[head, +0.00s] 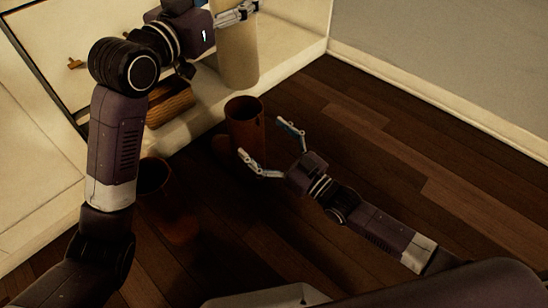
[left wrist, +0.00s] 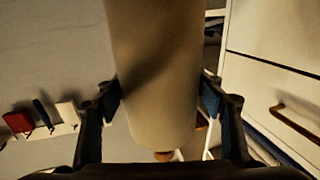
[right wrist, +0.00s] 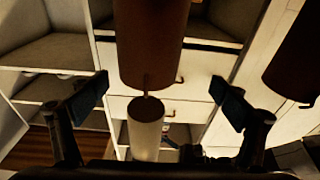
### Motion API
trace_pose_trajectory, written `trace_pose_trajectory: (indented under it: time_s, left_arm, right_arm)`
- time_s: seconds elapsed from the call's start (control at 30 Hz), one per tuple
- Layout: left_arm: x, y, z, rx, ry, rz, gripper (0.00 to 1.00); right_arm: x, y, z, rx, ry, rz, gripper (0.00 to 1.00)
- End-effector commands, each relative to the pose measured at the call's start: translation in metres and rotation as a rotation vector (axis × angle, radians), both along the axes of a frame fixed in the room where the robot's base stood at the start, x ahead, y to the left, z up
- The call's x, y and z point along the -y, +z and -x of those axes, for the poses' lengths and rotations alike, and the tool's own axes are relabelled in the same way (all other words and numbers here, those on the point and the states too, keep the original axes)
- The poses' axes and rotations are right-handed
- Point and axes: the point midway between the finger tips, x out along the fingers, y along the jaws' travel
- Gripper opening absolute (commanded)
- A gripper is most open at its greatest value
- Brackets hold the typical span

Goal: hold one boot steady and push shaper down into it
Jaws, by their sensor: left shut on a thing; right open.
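The shaper, a beige cylinder (head: 238,55), is held upright at the top of the head view. My left gripper (head: 238,13) is shut on it. In the left wrist view the shaper (left wrist: 152,70) fills the space between the fingers, with a small knob at one end. One brown boot (head: 245,128) stands upright on the floor, below and apart from the shaper. My right gripper (head: 262,138) is open, its fingers on either side of this boot. The right wrist view shows the boot (right wrist: 150,40) between the spread fingers; contact is not clear. Another brown boot (head: 155,178) stands nearer, at left.
A white cabinet with drawers (right wrist: 185,105) stands behind the boots. A brown rounded wooden thing (head: 170,103) lies low by it. Dark wooden floor (head: 350,125) is clear to the right, up to the grey wall (head: 450,55).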

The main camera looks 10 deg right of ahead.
Motion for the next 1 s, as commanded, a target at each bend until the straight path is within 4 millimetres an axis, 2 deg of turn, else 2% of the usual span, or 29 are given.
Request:
trace_pose_trajectory:
  time_s: [0.03, 0.1, 0.2, 0.3, 0.47, 0.8, 1.0]
  left_arm:
    - [0.000, 0.001, 0.000, 0.002, 0.000, 0.001, 0.21]
    - [0.000, 0.001, 0.000, 0.002, 0.000, 0.001, 0.21]
    - [0.000, 0.001, 0.000, 0.002, 0.000, 0.001, 0.21]
    - [0.000, 0.001, 0.000, 0.002, 0.000, 0.001, 0.21]
    - [0.000, 0.001, 0.000, 0.002, 0.000, 0.001, 0.21]
    - [0.000, 0.001, 0.000, 0.002, 0.000, 0.001, 0.21]
    - [0.000, 0.001, 0.000, 0.002, 0.000, 0.001, 0.21]
  right_arm:
    - [0.007, -0.023, 0.002, -0.044, -0.006, 0.023, 0.92]
    - [0.015, -0.046, 0.004, -0.091, -0.011, 0.040, 0.92]
    - [0.023, -0.069, 0.007, -0.138, -0.017, 0.058, 0.92]
    - [0.026, -0.080, 0.008, -0.161, -0.021, 0.067, 0.92]
    - [0.020, -0.083, -0.002, -0.168, -0.022, 0.069, 0.92]
    - [-0.017, -0.082, -0.054, -0.166, -0.022, 0.067, 0.92]
    - [-0.033, -0.082, -0.078, -0.167, -0.022, 0.069, 0.92]
